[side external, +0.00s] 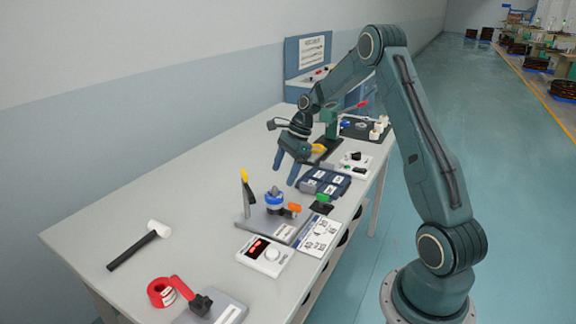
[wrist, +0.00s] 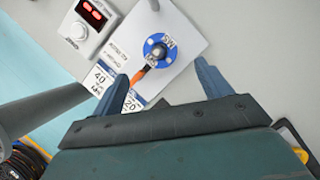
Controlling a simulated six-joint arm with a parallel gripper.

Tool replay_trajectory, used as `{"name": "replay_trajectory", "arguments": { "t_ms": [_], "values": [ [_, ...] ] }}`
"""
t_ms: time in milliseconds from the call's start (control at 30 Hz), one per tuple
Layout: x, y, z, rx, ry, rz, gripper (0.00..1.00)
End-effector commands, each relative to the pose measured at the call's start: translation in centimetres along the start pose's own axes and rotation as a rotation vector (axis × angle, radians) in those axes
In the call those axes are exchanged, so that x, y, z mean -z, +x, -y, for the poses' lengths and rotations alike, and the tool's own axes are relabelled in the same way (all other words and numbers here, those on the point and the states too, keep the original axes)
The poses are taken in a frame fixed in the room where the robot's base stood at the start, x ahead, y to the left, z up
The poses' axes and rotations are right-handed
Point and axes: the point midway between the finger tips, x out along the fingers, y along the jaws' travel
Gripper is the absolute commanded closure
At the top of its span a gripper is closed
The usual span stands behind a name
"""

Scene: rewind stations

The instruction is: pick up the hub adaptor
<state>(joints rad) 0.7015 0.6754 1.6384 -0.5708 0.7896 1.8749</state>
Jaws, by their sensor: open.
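A round blue part (side external: 274,198) with a pale top sits on a grey base plate (side external: 258,222); it looks like the hub adaptor, but I cannot be sure. An orange handle (side external: 294,208) is beside it. In the wrist view the blue part (wrist: 155,42) shows from above with white labels, and the orange handle (wrist: 138,76) reaches toward the left finger. My gripper (side external: 284,168) is open and empty, above and behind the blue part in the side view. In the wrist view its fingertips (wrist: 160,72) spread either side of the blue part's lower edge, apart from it.
An upright yellow-tipped post (side external: 245,190) stands close left of the blue part. A controller with a red display (side external: 262,256), a printed card (side external: 320,235) and a dark blue tray (side external: 325,183) are nearby. A hammer (side external: 140,245) and red roll (side external: 161,292) lie front left. The table's left middle is clear.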

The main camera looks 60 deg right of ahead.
Motion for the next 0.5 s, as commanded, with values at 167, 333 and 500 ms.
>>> {"name": "replay_trajectory", "arguments": {
  "t_ms": [167, 333, 500],
  "values": [
    [0.0, 1.6, 0.0, -0.001, 0.001, 0.000, 0.23],
    [0.0, 1.9, 0.0, 0.001, 0.000, -0.001, 0.23],
    [0.0, 2.2, 0.0, -0.001, 0.000, 0.000, 0.23]
  ]
}}
